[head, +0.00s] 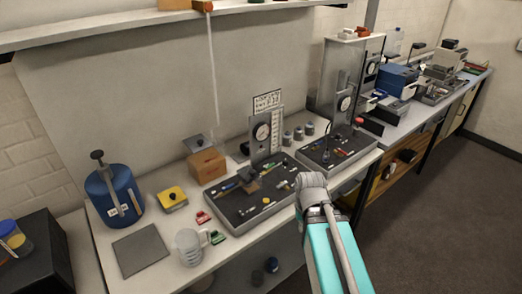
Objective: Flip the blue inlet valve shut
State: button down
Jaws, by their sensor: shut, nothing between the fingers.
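Two dark-topped trays with small fittings stand on the bench: a nearer one (217,217) and a farther one (317,168). A small blue piece (229,187) lies at the left of the nearer tray. It may be the blue inlet valve, but it is too small to tell, and so is any lever position. A tall clear-walled apparatus with a round gauge (345,103) stands behind the farther tray. My cyan arm rises from the bottom right, its grey joint in front of the nearer tray's right end. I cannot make out my gripper's fingers.
A blue canister (114,195), a grey mat (141,249), a yellow block (172,197), a clear beaker (188,246) and a brown box (207,165) occupy the bench's left. A gauge board (264,133) stands behind the nearer tray. Floor at right is clear.

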aim_at(223, 188)
jog(key=u, duration=1.2)
jog(key=k, duration=0.2)
jog(key=z, duration=0.55)
